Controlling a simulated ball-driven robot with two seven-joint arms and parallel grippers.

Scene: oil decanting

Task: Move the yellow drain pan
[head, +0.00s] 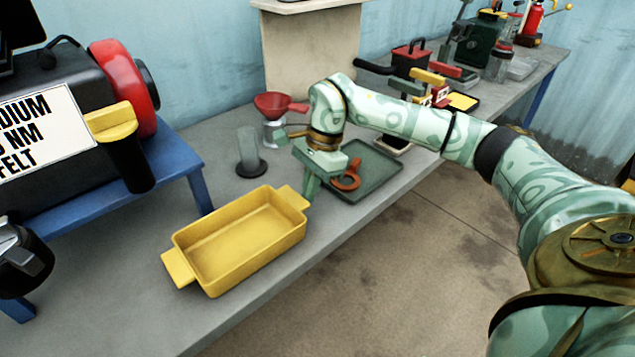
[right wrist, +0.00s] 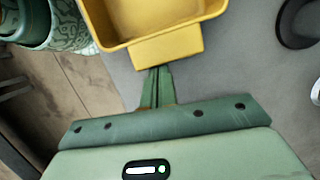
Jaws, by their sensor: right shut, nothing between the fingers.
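The yellow drain pan (head: 238,262) stands upright and empty on the grey bench, with a flat handle at each end. Its far handle (head: 293,197) lies right beside my right gripper (head: 311,190). In the right wrist view the pan's handle (right wrist: 168,49) is just ahead of the fingertips of my right gripper (right wrist: 160,72). The fingers are together with nothing between them. I cannot tell whether they touch the handle's edge.
A clear cylinder (head: 248,152) and a red funnel (head: 273,104) stand beyond the pan. A blue stand (head: 185,160) is left. Bare bench lies in front of the pan.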

